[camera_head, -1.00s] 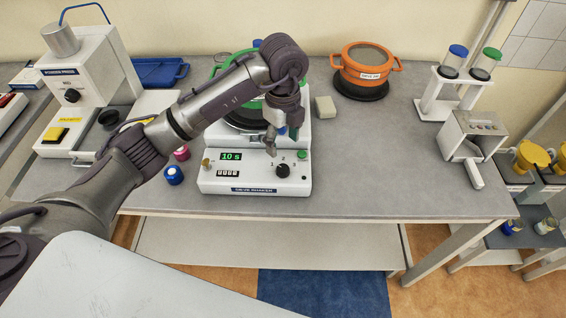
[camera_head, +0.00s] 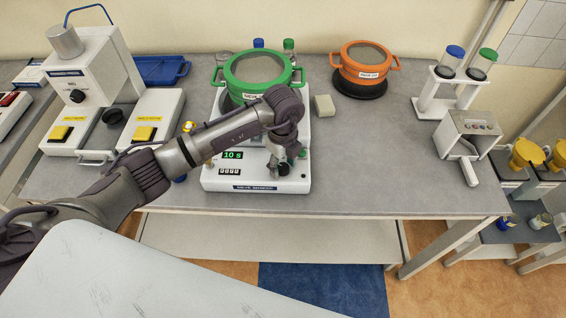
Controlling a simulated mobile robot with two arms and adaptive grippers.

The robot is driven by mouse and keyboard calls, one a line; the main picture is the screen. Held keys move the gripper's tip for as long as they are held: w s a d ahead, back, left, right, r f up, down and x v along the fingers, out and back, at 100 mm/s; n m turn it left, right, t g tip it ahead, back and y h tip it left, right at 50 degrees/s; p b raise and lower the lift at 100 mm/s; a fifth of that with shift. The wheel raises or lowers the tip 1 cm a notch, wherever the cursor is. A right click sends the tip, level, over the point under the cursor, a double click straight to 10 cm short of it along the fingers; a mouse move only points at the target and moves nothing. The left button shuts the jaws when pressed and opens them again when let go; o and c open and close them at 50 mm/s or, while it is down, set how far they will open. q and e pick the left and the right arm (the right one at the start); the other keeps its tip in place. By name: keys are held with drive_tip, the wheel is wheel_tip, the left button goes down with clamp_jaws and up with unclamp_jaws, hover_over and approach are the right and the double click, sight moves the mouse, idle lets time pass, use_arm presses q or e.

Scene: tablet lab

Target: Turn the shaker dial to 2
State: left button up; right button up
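The white sieve shaker (camera_head: 256,186) stands on the grey table, with a green sieve (camera_head: 258,70) on top. Its green display (camera_head: 233,155) reads 10 s. The black dial (camera_head: 283,170) on the front panel is mostly hidden behind my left gripper (camera_head: 275,170), so its setting cannot be read. The gripper points down right at the dial. Whether it touches the dial, and whether its fingers are open or shut, cannot be told. My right gripper is out of view.
An orange sieve pan (camera_head: 365,65) stands at the back. A white press (camera_head: 95,80) with yellow buttons is at the left. A tube rack (camera_head: 446,92) and a grey metal device (camera_head: 468,135) are at the right.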

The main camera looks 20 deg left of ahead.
use_arm(q)
clamp_jaws()
drive_tip(key=m+b, duration=0.3)
drive_tip(key=shift+w+f, duration=0.1)
drive_tip(key=shift+f, duration=0.05)
drive_tip(key=m+b, duration=0.4)
drive_tip(key=shift+m, duration=0.3)
drive_tip(key=m+b, duration=0.2)
drive_tip(key=b, duration=0.1)
drive_tip(key=shift+m, duration=0.4)
drive_tip(key=shift+r+m+b, duration=0.2)
drive_tip(key=shift+m+b, duration=0.5)
drive_tip(key=shift+b, duration=0.1)
